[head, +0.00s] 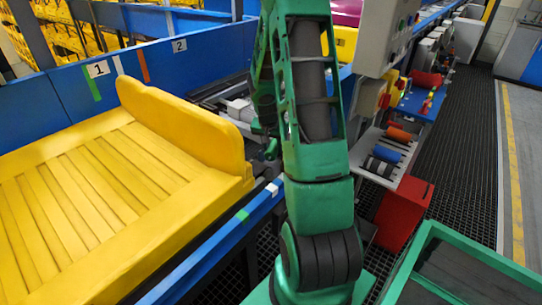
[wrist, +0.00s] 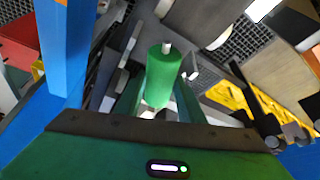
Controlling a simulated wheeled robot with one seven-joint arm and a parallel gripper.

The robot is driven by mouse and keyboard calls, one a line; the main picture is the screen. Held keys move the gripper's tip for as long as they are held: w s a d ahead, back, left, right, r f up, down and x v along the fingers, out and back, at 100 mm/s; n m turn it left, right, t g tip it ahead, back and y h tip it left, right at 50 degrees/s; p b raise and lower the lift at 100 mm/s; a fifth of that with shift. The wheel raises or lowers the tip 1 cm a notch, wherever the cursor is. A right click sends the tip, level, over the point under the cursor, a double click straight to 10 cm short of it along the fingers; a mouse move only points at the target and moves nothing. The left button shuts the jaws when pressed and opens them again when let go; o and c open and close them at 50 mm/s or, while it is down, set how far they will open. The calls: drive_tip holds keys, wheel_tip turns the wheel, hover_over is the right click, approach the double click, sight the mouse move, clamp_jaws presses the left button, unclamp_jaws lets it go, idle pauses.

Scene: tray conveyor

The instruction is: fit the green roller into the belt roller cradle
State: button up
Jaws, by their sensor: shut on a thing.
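The green roller (wrist: 163,75) is in the middle of the wrist view, with a pale axle stub at its upper end. My gripper (wrist: 161,88) is shut on it, one finger on each side. The roller is in the air in front of dark and grey conveyor parts. I cannot tell how far it is from them. In the head view my arm hides the roller and most of the gripper. I cannot pick out the belt roller cradle with certainty in either view.
A large yellow tray (head: 60,200) lies at left beside a blue rail (head: 215,245). A rack (head: 365,163) right of my arm holds orange, blue and dark rollers. A red bin (head: 403,213) and a green-rimmed crate (head: 470,245) stand right. A blue post (wrist: 66,50) is close in the wrist view.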

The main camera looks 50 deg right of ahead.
drive_tip(key=shift+s+d+f, duration=0.1)
drive_tip(key=shift+f, duration=1.75)
drive_tip(key=shift+f, duration=0.6)
drive_tip(key=o, duration=1.3)
